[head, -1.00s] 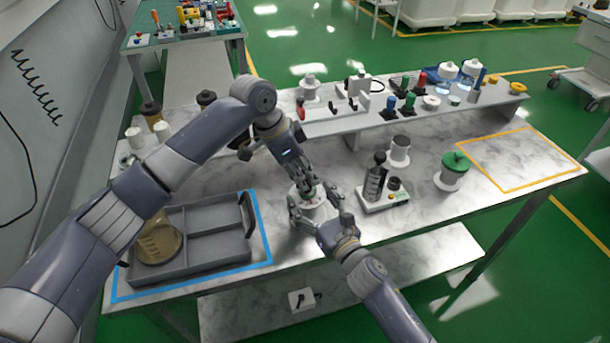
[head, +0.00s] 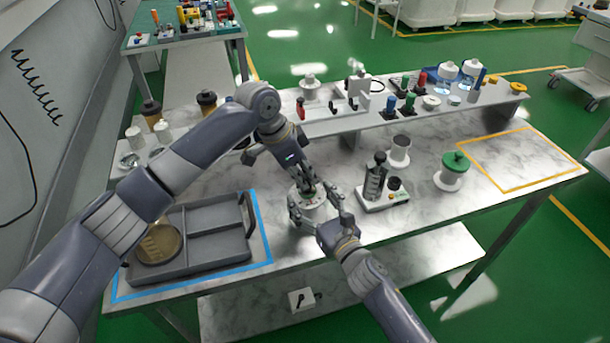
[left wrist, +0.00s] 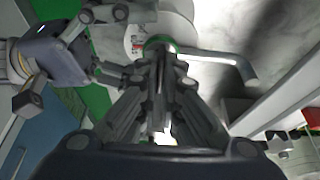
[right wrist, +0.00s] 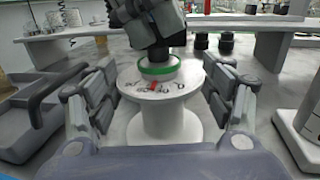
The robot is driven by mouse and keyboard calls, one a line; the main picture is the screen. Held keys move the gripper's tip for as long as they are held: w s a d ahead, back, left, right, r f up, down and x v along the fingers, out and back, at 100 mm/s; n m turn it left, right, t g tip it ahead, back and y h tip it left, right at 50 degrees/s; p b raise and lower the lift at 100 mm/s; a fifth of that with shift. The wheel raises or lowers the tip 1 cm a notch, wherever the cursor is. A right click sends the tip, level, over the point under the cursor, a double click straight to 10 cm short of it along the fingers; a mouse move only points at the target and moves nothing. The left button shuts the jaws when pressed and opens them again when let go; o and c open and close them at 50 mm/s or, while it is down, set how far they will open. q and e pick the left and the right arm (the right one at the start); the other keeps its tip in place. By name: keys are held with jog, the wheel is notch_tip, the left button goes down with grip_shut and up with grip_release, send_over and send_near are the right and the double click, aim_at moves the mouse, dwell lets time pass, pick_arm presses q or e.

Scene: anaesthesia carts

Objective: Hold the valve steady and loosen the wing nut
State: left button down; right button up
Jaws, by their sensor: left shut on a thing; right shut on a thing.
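The valve is a white spool-shaped body (right wrist: 165,122) with a round marked top, a red mark and a green ring (right wrist: 160,69). It stands upright on the marble bench and also shows in the head view (head: 317,213). My left gripper (head: 307,188) comes down from above and is shut at the top centre of the valve, just above the green ring. The wing nut is hidden between its fingers. My right gripper (right wrist: 163,100) has its fingers on either side of the valve body, holding it from the front. The left wrist view shows the left fingers (left wrist: 160,55) closed together over the green ring.
A grey divided tray (head: 222,246) with an amber round item (head: 158,244) lies left, inside a blue outline. A small device (head: 383,196) with a dark cylinder stands close right. A green-topped white spool (head: 452,178) is farther right, near an empty yellow outline (head: 520,160).

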pick_arm(q)
jog(key=n+t, duration=0.1)
jog(key=n, duration=0.2)
jog(key=n+y, duration=0.1)
jog(key=n, duration=0.1)
jog(key=shift+s+d+n+t, duration=0.15)
jog(key=shift+n+t, duration=0.25)
jog(key=n+y, duration=0.1)
jog(key=n, duration=0.2)
jog(key=n+t+y, duration=0.1)
jog(key=n, duration=0.2)
jog(key=shift+d+n, duration=0.2)
jog(key=shift+n, duration=0.1)
jog(key=n+y, duration=0.1)
jog(key=n, duration=0.1)
jog(key=n+y, duration=0.1)
jog(key=n, duration=0.2)
jog(key=shift+d+y, duration=0.1)
jog(key=shift+y, duration=0.2)
jog(key=shift+n+g+y, duration=0.3)
jog(key=shift+n+y, duration=0.4)
jog(key=shift+n, duration=1.6)
jog(key=c, duration=1.8)
grip_release()
